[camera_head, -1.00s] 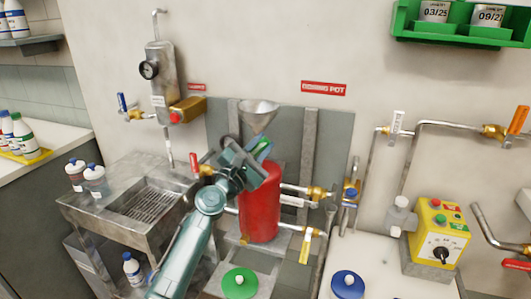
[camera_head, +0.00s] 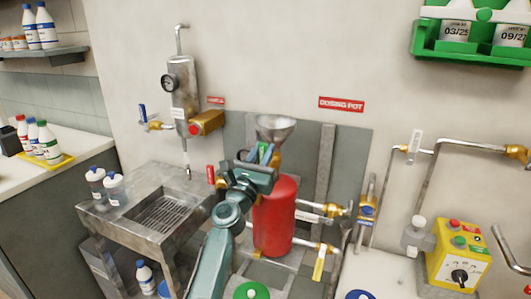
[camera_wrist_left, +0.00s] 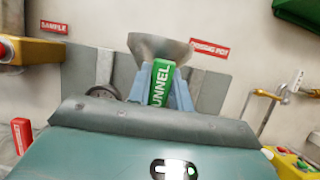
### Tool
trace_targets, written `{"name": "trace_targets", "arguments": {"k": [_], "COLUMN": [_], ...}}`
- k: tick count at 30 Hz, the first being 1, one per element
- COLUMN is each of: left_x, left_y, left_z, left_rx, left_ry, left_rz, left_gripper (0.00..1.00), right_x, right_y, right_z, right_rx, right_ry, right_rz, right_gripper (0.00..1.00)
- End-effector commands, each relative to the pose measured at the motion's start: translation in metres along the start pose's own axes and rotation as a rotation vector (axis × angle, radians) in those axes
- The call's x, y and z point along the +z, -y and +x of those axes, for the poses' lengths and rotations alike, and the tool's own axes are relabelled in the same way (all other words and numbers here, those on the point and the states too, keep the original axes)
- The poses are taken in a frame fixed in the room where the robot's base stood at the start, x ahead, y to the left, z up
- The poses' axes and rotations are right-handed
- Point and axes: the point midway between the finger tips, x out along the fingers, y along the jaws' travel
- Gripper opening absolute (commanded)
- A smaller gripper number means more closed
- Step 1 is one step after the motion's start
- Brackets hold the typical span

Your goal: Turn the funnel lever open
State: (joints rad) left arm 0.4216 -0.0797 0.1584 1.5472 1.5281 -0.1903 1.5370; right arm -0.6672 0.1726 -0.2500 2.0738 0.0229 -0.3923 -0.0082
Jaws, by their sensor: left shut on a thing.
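The metal funnel (camera_head: 275,122) stands above the red dosing pot (camera_head: 274,215). The green lever (camera_head: 269,155) is just below the funnel's cone. My left gripper (camera_head: 263,152) reaches up in front of the pot, with its fingers on either side of the lever. In the left wrist view the lever's green handle (camera_wrist_left: 162,83), lettered FUNNEL, stands nearly upright between the blue-grey fingertips. The fingers are shut on it, and the funnel cone (camera_wrist_left: 157,47) is right behind. The valve body under the lever is mostly hidden by my gripper. My right gripper is not in view.
A steel sink (camera_head: 165,212) stands to the left, with a red-handled valve (camera_head: 211,174) close to my left gripper. Brass valves and pipes (camera_head: 333,210) jut from the pot's right side. A yellow control box (camera_head: 458,254) stands at the far right.

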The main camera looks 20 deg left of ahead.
Motion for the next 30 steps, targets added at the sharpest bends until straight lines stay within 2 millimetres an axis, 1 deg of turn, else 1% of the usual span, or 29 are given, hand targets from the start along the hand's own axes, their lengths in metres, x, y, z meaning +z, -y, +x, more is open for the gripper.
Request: {"name": "trace_targets", "arguments": {"k": [16, 17, 18, 24, 30], "left_x": [-0.0010, -0.0010, -0.0009, -0.0005, -0.0003], "left_y": [-0.0020, -0.0020, -0.0020, -0.0017, -0.0015], "left_z": [-0.0004, -0.0004, -0.0004, -0.0002, -0.0001], "left_rx": [0.011, 0.011, 0.011, 0.009, 0.009], "left_ry": [-0.002, -0.001, -0.001, -0.001, 0.000], "left_rz": [-0.026, -0.026, -0.025, -0.022, -0.021], "left_gripper": [0.00, 0.23, 0.26, 0.43, 0.43], "right_x": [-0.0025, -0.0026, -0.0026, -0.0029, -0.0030], "right_y": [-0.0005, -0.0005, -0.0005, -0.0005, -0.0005], "right_z": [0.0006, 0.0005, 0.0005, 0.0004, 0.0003], "right_rx": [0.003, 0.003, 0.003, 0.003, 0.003], "right_ry": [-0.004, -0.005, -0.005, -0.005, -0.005], "right_rz": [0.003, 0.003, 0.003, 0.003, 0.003], "right_gripper": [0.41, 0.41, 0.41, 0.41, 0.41]}}
